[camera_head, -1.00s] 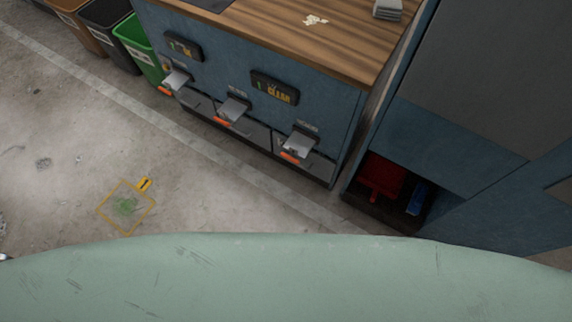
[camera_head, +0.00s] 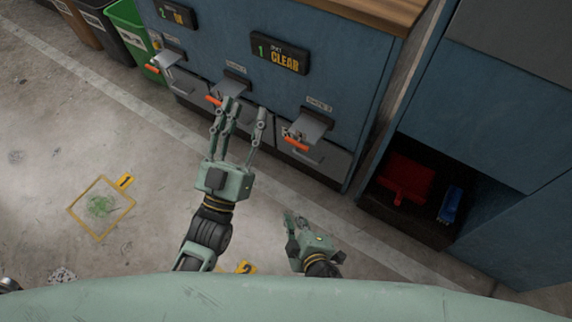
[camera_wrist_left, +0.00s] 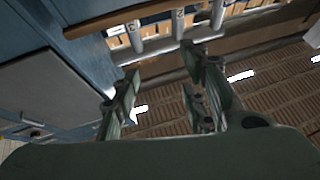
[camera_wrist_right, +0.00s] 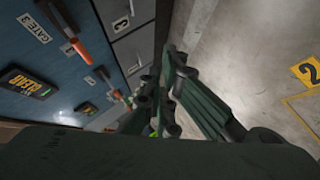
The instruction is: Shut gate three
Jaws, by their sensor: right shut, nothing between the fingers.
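Gate three (camera_head: 310,126) is the rightmost of the grey flaps on the front of the blue cabinet. It juts outward and has an orange handle (camera_head: 296,144) at its front edge; the right wrist view shows the GATE 3 label (camera_wrist_right: 36,27) and an orange handle (camera_wrist_right: 82,52). My left gripper (camera_head: 243,108) is open and empty, its fingers pointing at the cabinet left of gate three and overlapping the middle gate in the picture. My right gripper (camera_head: 288,216) is shut and empty, in front of and below gate three, apart from it.
The middle gate (camera_head: 237,86) and left gate (camera_head: 168,58) also jut out with orange handles. A CLEAR sign (camera_head: 279,53) hangs above. To the right, an open bay holds a red object (camera_head: 405,178) and a blue one (camera_head: 450,204). A green bin (camera_head: 130,32) stands left.

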